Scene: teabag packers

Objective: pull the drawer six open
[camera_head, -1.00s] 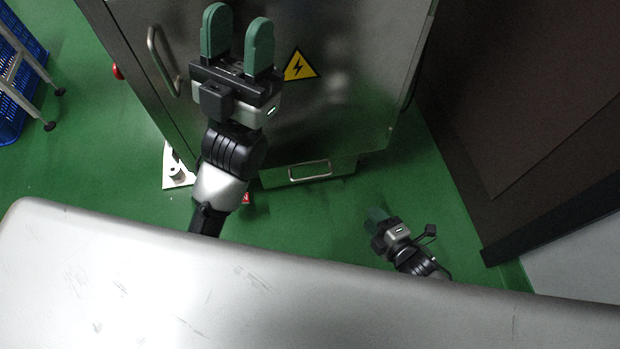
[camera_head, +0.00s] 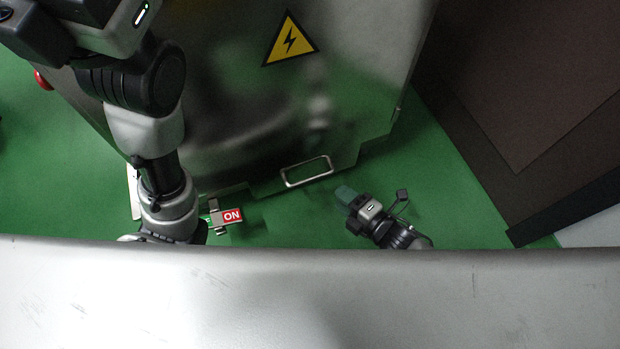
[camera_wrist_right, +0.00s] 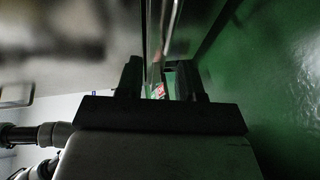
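A low metal drawer front with a rectangular handle (camera_head: 306,171) sits at the bottom of the steel cabinet (camera_head: 230,110). It looks shut; no number is readable, so I cannot tell whether it is drawer six.
A yellow warning triangle (camera_head: 290,40) is on the cabinet. A red ON tag (camera_head: 232,215) is low beside the drawer. A dark panel (camera_head: 535,90) stands at the right. Green floor (camera_head: 440,180) is free between it and the cabinet.

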